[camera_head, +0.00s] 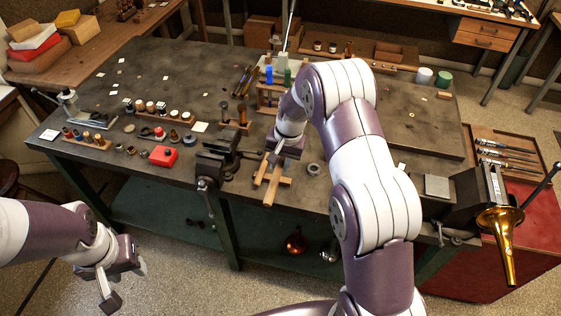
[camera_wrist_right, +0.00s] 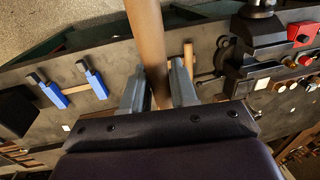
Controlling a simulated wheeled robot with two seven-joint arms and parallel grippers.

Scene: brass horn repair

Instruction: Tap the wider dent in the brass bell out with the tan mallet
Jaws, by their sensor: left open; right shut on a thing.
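The brass bell (camera_head: 500,238) hangs at the right end of the bench, its flared rim up and its narrow tube pointing down. Its dents are too small to make out. My right gripper (camera_head: 283,150) is over the front middle of the bench, far left of the bell. In the right wrist view it is shut on a tan wooden handle (camera_wrist_right: 148,45), apparently the tan mallet's; the mallet's head is not clear. My left gripper (camera_head: 124,284) is open and empty in front of the bench at lower left.
A dark vise (camera_head: 222,160) stands close left of my right gripper. A wooden rack (camera_head: 262,190) lies below it. A dark block (camera_head: 470,195) stands beside the bell. A red box (camera_head: 163,156) is further left.

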